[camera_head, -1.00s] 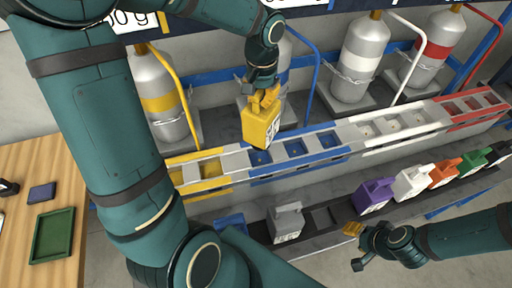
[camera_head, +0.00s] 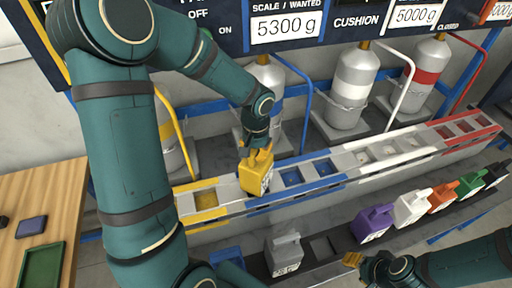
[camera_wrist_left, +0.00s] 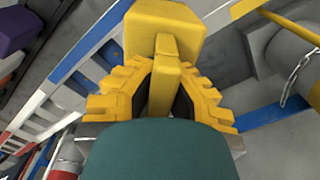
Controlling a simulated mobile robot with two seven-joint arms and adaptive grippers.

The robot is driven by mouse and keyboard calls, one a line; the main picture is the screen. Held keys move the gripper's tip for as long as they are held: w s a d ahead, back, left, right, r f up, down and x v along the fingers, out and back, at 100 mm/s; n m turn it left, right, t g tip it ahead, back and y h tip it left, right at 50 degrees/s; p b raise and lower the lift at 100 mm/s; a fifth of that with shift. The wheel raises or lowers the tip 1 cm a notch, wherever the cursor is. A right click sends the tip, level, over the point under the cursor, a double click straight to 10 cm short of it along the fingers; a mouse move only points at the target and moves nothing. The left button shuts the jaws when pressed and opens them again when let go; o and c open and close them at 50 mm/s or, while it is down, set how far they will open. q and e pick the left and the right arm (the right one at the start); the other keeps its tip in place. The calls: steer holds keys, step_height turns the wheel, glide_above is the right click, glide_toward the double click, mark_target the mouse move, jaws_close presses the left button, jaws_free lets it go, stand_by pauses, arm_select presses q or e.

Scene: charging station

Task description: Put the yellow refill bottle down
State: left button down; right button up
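The yellow refill bottle (camera_head: 254,180) hangs roughly upright from my left gripper (camera_head: 259,153) in the head view. The gripper's yellow fingers are closed around its handle. The bottle overlaps the rail (camera_head: 228,206) at the left end of the blue section, hiding part of it; I cannot tell whether it touches. The left wrist view shows the bottle (camera_wrist_left: 165,32) beyond the fingers (camera_wrist_left: 160,95), with the handle between them. My right gripper (camera_head: 354,260) is low at the right, apart from the bottles; its opening is unclear.
The rail has yellow (camera_head: 205,198), blue (camera_head: 328,168), white (camera_head: 400,146) and red (camera_head: 465,126) slots. Below, a lower shelf holds grey (camera_head: 286,255), purple (camera_head: 373,223), white (camera_head: 411,207) and other bottles. Cylinders (camera_head: 354,86) and bent pipes stand behind. A wooden table (camera_head: 45,200) is left.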

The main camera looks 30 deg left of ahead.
stand_by(0.3)
arm_select(q)
steer(key=c, duration=1.6)
jaws_free()
steer(key=shift+f, duration=0.15)
steer(key=o, duration=0.5)
steer(key=shift+c, duration=0.2)
steer(key=shift+s, duration=0.1)
steer(key=shift+r, duration=0.3)
step_height(320, 180, up, 12)
steer(key=shift+f+p, duration=0.1)
steer(key=shift+p, duration=0.4)
